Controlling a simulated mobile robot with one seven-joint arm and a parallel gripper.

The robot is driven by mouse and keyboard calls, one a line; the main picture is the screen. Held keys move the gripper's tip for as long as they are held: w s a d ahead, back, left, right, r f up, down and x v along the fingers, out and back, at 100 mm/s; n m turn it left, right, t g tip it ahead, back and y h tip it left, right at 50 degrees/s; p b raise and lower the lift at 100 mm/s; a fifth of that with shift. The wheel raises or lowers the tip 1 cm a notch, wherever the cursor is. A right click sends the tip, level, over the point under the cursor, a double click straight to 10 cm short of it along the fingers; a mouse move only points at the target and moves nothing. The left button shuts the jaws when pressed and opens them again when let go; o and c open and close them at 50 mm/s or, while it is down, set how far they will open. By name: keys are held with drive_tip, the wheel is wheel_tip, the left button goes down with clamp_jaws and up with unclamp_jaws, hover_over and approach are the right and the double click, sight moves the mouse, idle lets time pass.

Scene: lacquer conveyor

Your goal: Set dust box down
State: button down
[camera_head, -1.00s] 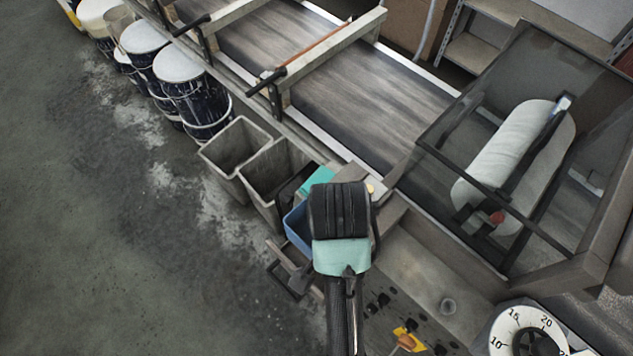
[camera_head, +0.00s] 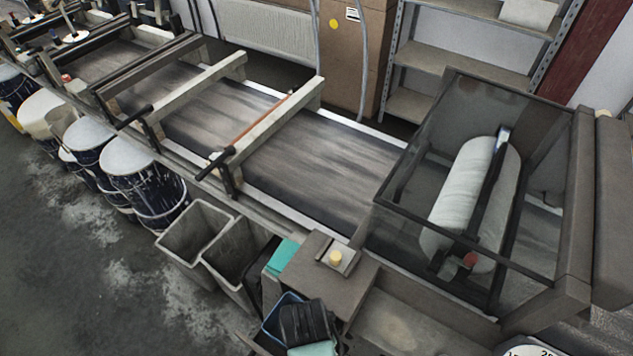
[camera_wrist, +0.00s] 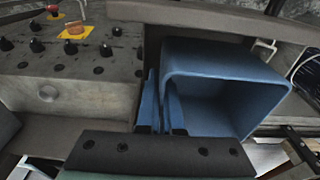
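The dust box appears to be the blue open-topped box (camera_wrist: 225,85), large in the wrist view with its opening facing the camera. My gripper (camera_wrist: 163,115) has one finger on each side of the box's left wall, and it looks closed on that wall. In the head view the blue box (camera_head: 271,323) shows only in part, at the bottom, beside the machine's near end. My gripper's dark body (camera_head: 306,322) covers much of it there. Whether the box's underside touches anything is hidden.
Two grey bins (camera_head: 196,234) and a teal-topped dark container (camera_head: 282,257) stand just beyond the box. A block with a yellow button (camera_head: 335,258) lies close by. The knob panel (camera_wrist: 80,50) is left of the box. Paint drums (camera_head: 143,185) line the conveyor (camera_head: 320,165).

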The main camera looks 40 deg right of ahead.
drive_tip(key=shift+f, duration=1.65)
drive_tip(key=shift+f, duration=0.1)
drive_tip(key=c, duration=1.3)
unclamp_jaws()
drive_tip(key=shift+c, duration=0.2)
